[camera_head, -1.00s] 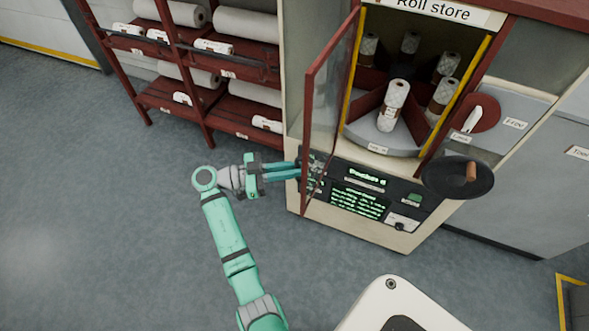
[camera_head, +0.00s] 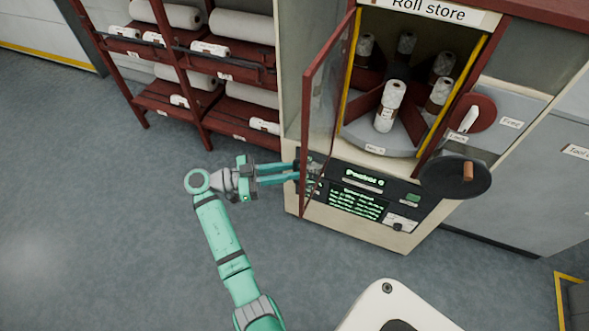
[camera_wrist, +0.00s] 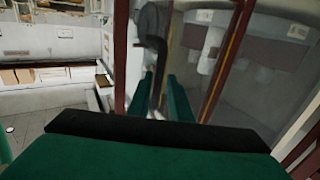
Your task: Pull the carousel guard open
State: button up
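The carousel guard (camera_head: 325,95) is a red-framed clear door, hinged at the left of the roll store opening and swung well out toward me. My gripper (camera_head: 299,172) is at its lower free edge, with two teal fingers a small gap apart. In the wrist view, a dark upright handle (camera_wrist: 153,38) runs down between my fingertips (camera_wrist: 160,80), and the fingers appear closed about it. The exact contact is hidden. The carousel (camera_head: 378,138) shows through the opening with several upright rolls, one light roll (camera_head: 389,107) at the front.
A dark control panel (camera_head: 355,200) with green text lies below the opening. A round black disc with a wooden knob (camera_head: 468,171) sticks out at the right. A red rack with white rolls (camera_head: 205,85) stands at left. The floor around my arm is clear.

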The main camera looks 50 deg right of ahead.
jog(key=v, duration=0.9)
jog(key=shift+w, duration=0.15)
